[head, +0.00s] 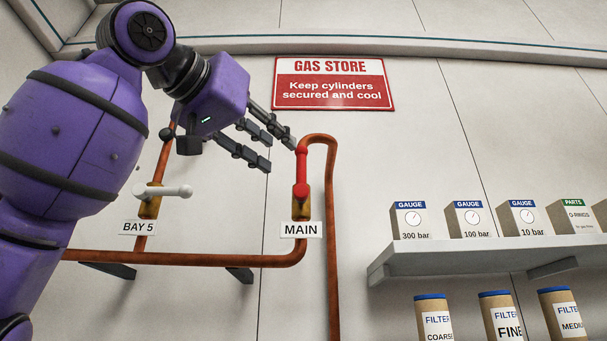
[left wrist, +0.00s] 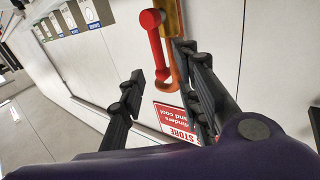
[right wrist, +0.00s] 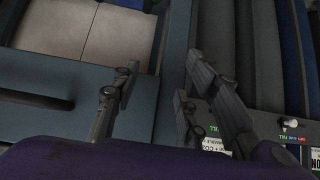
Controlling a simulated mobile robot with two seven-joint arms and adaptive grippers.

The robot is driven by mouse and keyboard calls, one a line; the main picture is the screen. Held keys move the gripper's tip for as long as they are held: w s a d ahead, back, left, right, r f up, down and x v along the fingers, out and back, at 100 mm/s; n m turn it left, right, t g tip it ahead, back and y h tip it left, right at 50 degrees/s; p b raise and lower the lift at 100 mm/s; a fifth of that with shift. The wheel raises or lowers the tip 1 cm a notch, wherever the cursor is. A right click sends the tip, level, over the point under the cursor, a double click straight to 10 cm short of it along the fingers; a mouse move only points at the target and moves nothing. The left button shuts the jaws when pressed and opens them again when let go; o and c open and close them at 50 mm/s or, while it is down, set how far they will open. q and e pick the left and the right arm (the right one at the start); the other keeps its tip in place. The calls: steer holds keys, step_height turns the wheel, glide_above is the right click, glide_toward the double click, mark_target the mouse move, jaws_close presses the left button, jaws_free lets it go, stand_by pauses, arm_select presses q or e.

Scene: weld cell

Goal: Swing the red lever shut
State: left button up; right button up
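The red lever (head: 301,168) stands upright on the brass valve (head: 301,208) above the MAIN label (head: 301,229), in line with the pipe. My left gripper (head: 280,155) is open, its fingertips just left of the lever's upper end in the head view. In the left wrist view, the red lever (left wrist: 157,45) shows between the two spread fingertips of the left gripper (left wrist: 161,60); I cannot tell whether either touches it. My right gripper (right wrist: 158,82) is open and empty in the right wrist view, away from the lever.
A white lever (head: 165,191) lies sideways on the BAY 5 valve to the left. Copper pipe (head: 190,259) runs below and loops up right of the red lever. A shelf (head: 470,257) with gauge boxes is at right. A gas store sign (head: 334,84) hangs above.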

mark_target(298, 164)
arm_select(q)
steer(key=x, duration=0.7)
steer(key=shift+d+f, duration=0.1)
steer(key=shift+c, duration=0.2)
steer(key=shift+w, duration=0.1)
jaws_close()
